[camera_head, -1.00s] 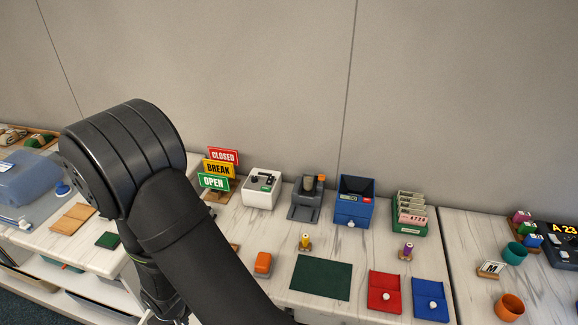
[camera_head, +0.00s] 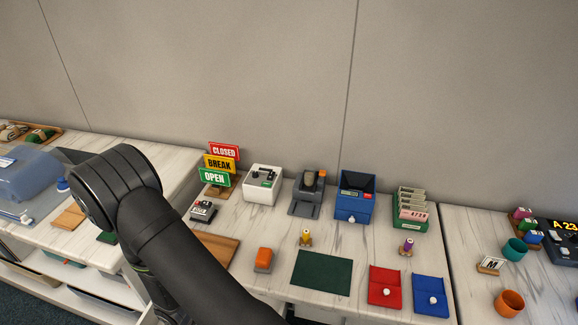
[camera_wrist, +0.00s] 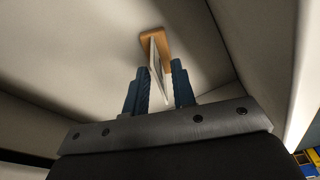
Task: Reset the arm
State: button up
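In the wrist view, my gripper (camera_wrist: 161,80) shows two blue-grey fingers with a gap between them. A brown wooden piece (camera_wrist: 153,36) with a thin pale panel lies in line with that gap. I cannot tell whether the fingers touch it or it lies beyond them. In the head view, my dark arm reaches up from the bottom to an elbow at the left. My gripper is hidden or out of frame there.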

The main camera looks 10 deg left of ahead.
notch_tip(320, 180, up, 4)
jog(key=shift+r, duration=0.1)
jog(key=w+d+r, duration=0.7)
jog(key=d+r, duration=0.1)
jog(key=d, duration=0.2)
notch_tip(320, 180, up, 13)
jog(key=shift+a+r, duration=0.15)
jog(key=shift+a, duration=0.15)
dwell(0.5)
